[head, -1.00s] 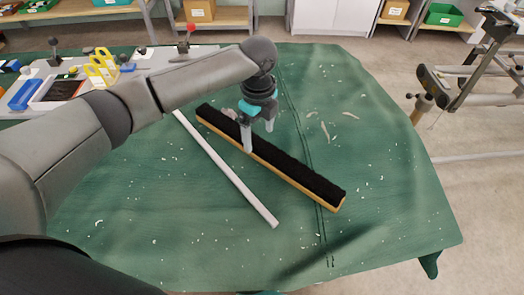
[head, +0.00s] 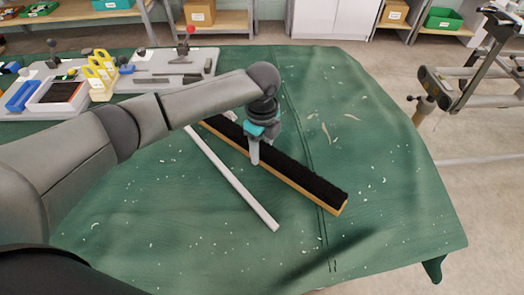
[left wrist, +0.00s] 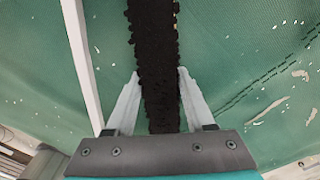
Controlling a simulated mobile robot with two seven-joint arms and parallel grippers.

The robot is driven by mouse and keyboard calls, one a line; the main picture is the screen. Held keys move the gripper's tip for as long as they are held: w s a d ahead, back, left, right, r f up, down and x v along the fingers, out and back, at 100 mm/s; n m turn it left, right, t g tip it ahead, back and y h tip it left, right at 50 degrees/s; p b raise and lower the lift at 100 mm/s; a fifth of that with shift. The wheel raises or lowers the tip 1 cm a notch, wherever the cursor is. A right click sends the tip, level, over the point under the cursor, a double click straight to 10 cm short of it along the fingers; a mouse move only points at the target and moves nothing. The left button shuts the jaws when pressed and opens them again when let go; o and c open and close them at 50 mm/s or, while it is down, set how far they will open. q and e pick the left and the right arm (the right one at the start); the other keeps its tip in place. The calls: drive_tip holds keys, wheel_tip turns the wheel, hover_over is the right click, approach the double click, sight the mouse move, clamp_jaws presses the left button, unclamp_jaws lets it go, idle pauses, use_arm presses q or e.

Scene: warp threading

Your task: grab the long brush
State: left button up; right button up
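The long brush (head: 316,183) has black bristles facing up on a light wooden back. It lies diagonally on the green cloth. My left gripper (head: 255,155) is over the brush's middle, pointing down. In the left wrist view the brush's dark bristles (left wrist: 155,55) run between the two pale fingers of the left gripper (left wrist: 158,78). One finger is on each side, close to the bristles. The fingers are open; firm contact does not show. Part of the brush is hidden behind the gripper and arm. My right gripper is not in view.
A white rod (head: 232,180) lies left of the brush and also shows in the left wrist view (left wrist: 85,60). A grey board (head: 175,72) with tools and a yellow holder (head: 100,72) are at the back left. The cloth right of the brush is mostly clear.

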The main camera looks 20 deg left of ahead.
use_arm(q)
clamp_jaws()
drive_tip(key=shift+r, duration=0.1)
idle(0.4)
